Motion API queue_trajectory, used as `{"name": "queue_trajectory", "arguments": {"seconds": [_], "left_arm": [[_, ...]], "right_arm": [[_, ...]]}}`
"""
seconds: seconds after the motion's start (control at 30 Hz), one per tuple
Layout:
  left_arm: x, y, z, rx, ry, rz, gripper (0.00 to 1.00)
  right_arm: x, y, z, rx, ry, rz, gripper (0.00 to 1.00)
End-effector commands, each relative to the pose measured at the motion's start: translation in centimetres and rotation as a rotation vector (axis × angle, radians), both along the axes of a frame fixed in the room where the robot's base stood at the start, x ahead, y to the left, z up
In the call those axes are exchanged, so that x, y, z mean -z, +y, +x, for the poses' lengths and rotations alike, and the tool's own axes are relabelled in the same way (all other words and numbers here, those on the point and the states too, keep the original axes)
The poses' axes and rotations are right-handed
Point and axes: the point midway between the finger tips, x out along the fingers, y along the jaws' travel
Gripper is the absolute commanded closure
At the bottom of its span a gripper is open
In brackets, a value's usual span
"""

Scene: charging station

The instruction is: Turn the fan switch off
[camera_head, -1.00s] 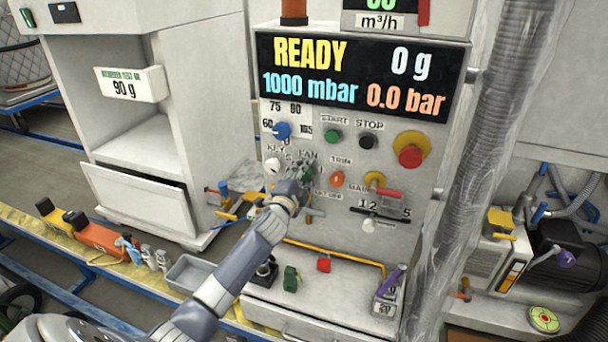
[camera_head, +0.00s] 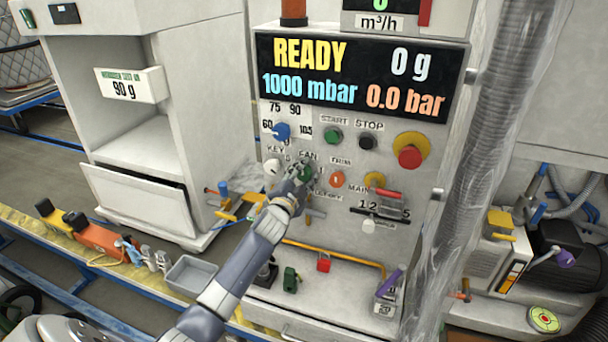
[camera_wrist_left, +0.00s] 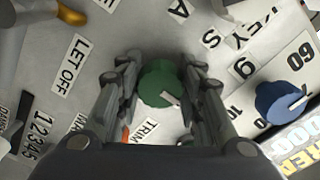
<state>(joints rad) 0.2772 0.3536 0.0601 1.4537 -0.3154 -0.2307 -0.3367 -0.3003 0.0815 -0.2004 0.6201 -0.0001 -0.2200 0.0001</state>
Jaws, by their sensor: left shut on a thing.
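The fan switch is a round green knob with a white pointer mark, under the FAN label on the grey control panel (camera_head: 345,235). In the left wrist view the green fan knob (camera_wrist_left: 160,84) sits between the two fingers of my left gripper (camera_wrist_left: 165,88). In the head view my left gripper (camera_head: 300,178) is at the panel and covers part of the fan knob (camera_head: 306,172). The fingers are shut on the knob. The white pointer points to the lower right in the wrist view. My right gripper is in neither view.
A blue knob (camera_head: 282,131), a white key knob (camera_head: 272,166) and an orange trim button (camera_head: 337,179) are close around the fan knob. A red emergency button (camera_head: 410,156) is at the right. A grey tray (camera_head: 190,273) lies at lower left.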

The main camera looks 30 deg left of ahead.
Motion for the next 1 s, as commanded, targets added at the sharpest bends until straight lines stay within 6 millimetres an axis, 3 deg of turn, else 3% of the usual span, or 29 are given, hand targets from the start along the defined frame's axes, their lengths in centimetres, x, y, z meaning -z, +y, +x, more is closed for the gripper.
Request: {"name": "queue_trajectory", "arguments": {"seconds": [0.13,0.17,0.2,0.23,0.3,0.73,1.0], "left_arm": [[0.1,0.1,0.0,-0.002,0.002,-0.004,0.89],[0.1,0.1,0.0,-0.003,0.002,-0.004,0.63],[0.1,0.1,0.0,-0.003,0.002,-0.004,0.54],[0.1,0.1,0.0,-0.003,0.002,-0.004,0.47],[0.2,0.1,0.0,-0.002,0.003,-0.003,0.44],[0.1,-0.1,-0.4,0.000,0.001,0.000,0.44],[0.2,-1.0,-4.0,0.001,0.003,-0.001,0.44]], "right_arm": [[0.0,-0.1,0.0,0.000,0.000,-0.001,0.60],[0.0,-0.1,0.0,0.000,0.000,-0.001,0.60],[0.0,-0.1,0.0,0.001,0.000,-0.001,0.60],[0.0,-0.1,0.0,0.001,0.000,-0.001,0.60],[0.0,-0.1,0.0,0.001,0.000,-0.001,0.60],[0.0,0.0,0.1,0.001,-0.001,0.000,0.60],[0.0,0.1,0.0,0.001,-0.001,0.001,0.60]]}}
